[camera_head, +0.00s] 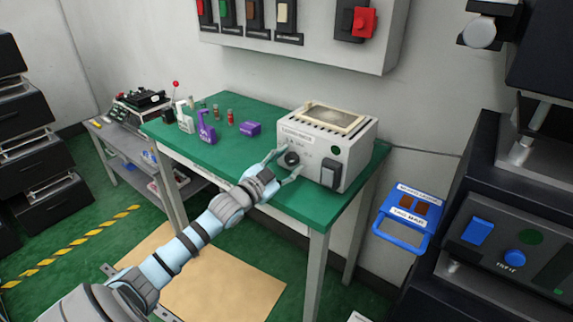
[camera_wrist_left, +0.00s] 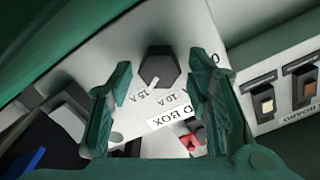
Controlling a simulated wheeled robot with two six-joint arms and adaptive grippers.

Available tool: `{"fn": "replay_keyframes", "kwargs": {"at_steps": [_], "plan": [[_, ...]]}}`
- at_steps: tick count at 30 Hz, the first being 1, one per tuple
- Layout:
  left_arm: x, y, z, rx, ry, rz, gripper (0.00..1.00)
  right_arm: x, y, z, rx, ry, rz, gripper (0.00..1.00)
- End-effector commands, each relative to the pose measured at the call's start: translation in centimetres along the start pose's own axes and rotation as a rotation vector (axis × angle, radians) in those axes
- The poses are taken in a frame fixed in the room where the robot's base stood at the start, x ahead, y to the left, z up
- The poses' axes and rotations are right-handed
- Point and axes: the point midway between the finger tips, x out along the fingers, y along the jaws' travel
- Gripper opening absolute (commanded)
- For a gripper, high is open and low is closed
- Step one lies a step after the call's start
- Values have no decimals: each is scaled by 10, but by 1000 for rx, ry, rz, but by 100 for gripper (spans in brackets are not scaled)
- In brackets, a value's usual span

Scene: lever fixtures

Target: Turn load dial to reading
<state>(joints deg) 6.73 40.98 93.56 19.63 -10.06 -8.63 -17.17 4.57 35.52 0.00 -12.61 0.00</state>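The load box (camera_head: 325,147) is a pale box with a printed label on the green table. Its dark load dial (camera_head: 291,158) is on the front face. In the left wrist view the dial (camera_wrist_left: 158,68) is a black hexagonal knob with a short white mark, which appears to point toward the 15 A label; a 10 A label is beside it. My left gripper (camera_head: 286,165) is open at the front face, one finger on each side of the dial. The wrist view shows gaps between fingers and knob. My right gripper is not in view.
A dark rocker switch (camera_head: 331,173) is on the box right of the dial. Purple and small bottle-like items stand left on the green table (camera_head: 225,165). A panel with coloured switches (camera_head: 300,30) hangs above. A blue tray-like panel (camera_head: 405,218) is at right.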

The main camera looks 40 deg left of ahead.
Motion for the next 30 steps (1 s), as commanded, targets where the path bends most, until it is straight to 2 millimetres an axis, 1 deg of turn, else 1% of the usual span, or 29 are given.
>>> {"fn": "replay_keyframes", "kwargs": {"at_steps": [1,7,14,20,26,30], "plan": [[0,0,0,0,0,0,33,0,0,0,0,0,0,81],[0,0,0,0,0,0,1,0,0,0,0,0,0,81],[0,0,0,-13,-1,0,1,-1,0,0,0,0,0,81],[0,0,0,-78,-2,1,1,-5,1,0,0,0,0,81],[0,-1,-1,-207,-1,2,1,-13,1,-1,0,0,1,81],[0,-1,0,-330,-3,2,1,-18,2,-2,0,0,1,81]]}}
